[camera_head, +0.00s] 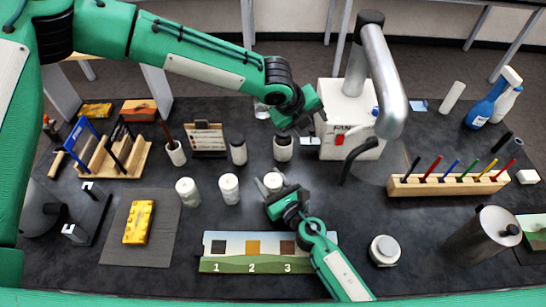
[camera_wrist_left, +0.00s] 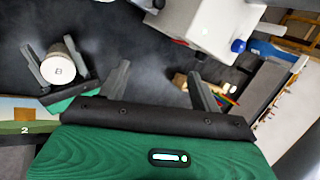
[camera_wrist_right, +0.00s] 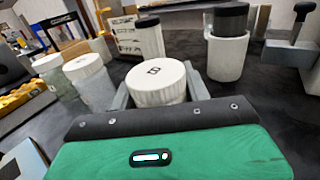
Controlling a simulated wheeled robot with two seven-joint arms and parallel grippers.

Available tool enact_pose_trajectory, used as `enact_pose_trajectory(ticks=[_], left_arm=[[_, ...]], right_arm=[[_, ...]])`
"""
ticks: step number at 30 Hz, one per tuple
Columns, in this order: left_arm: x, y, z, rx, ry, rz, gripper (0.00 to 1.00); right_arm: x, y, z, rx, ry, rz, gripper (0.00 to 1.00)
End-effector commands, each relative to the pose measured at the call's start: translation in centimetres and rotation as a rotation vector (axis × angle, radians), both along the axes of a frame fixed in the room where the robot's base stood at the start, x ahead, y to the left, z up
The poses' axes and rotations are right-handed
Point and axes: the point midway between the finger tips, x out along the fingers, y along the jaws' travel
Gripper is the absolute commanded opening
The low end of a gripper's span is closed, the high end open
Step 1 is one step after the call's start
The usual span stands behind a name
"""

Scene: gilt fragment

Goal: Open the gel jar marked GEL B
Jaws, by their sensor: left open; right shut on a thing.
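The jar marked B (camera_wrist_right: 157,82) is white with a ribbed white lid bearing a black B. It stands upright between the fingers of my right gripper (camera_head: 273,189), which is shut on it. The jar also shows in the head view (camera_head: 273,181) and, between the right fingers, in the left wrist view (camera_wrist_left: 60,66). Its lid is on. My left gripper (camera_head: 312,127) is open and empty above the table, beyond and to the right of the jar in the head view. Its two spread fingers (camera_wrist_left: 160,78) show in the left wrist view with nothing between them.
Two similar white-lidded jars (camera_head: 187,191) (camera_head: 229,188) stand left of the held jar. Black-lidded jars (camera_head: 238,151) (camera_head: 283,149) stand behind. A white fan box (camera_head: 330,105) with a grey duct is right of my left gripper. A numbered strip (camera_head: 222,266) lies in front.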

Motion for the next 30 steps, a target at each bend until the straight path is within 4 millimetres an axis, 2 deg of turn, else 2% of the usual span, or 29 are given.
enact_pose_trajectory(ticks=[3,6,12,17,30], left_arm=[[-2.6,2.9,-2.5,0.178,0.1,0.021,0.65],[-4.4,5.3,-3.8,0.301,0.176,0.036,0.65],[-6.8,8.2,-4.8,0.438,0.27,0.05,0.65],[-7.3,8.6,-5.8,0.466,0.29,0.051,0.65],[-7.2,8.6,-12.0,0.463,0.288,0.052,0.65]], right_arm=[[0.0,0.0,0.1,0.001,-0.001,0.0,0.0],[0.0,0.0,0.0,0.001,-0.001,0.0,0.0],[0.0,0.0,0.1,0.001,-0.001,0.0,0.0],[0.0,0.0,0.0,0.001,-0.001,0.0,0.0],[0.0,0.0,0.1,0.001,-0.001,0.0,0.0]])
